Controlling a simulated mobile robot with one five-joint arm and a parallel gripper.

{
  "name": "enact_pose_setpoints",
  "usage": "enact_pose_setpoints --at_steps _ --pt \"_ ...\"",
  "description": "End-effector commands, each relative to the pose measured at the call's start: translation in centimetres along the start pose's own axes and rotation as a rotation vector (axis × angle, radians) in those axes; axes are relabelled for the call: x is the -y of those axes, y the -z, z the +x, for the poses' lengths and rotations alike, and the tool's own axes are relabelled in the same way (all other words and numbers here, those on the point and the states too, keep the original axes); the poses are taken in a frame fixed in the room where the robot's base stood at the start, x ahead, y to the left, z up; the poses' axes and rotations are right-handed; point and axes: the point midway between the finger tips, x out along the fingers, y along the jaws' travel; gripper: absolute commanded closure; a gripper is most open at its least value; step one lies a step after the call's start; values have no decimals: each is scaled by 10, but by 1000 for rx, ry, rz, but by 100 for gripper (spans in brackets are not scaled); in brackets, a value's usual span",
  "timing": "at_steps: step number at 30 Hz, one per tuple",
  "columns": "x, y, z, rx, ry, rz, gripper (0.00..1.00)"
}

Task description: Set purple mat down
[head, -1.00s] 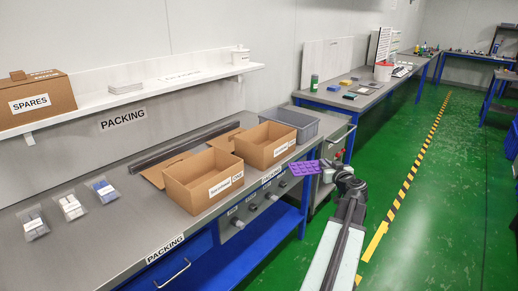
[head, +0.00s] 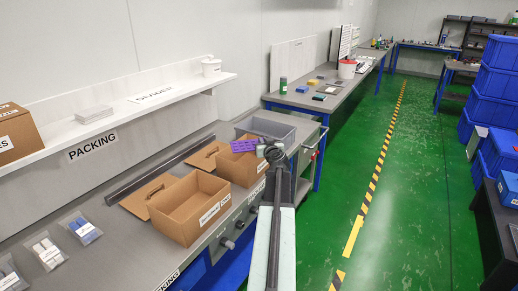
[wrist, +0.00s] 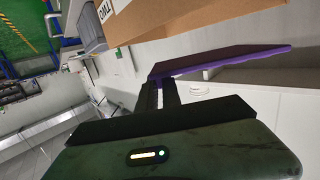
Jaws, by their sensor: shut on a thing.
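The purple mat (head: 244,146) is a flat, gridded piece. In the head view it shows above or in front of the far cardboard box; the gap cannot be judged. My gripper (head: 267,147) is at the mat's right edge and is shut on it. In the wrist view the purple mat (wrist: 225,60) shows nearly edge-on, running right from the gripper fingers (wrist: 160,92). A cardboard box wall (wrist: 195,28) is close by in that view.
The near open cardboard box (head: 190,232) stands on the grey packing bench (head: 95,215). The far open box (head: 238,171) is beside it, with a grey bin (head: 283,131) behind. Bagged parts (head: 82,229) lie at left. A white shelf (head: 110,118) runs along the wall.

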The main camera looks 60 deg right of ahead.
Motion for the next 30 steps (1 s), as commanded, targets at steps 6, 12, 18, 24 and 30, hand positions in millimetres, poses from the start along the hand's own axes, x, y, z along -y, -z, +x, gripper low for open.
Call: enact_pose_setpoints --at_steps 6,12,18,24,30 --pt "-7 2 51 0 1 0 100" --pt "-7 3 55 0 1 0 100" --pt "-8 -20 66 0 1 0 100" --pt "-8 -34 68 0 1 0 100" --pt "-8 -32 68 0 0 0 100"
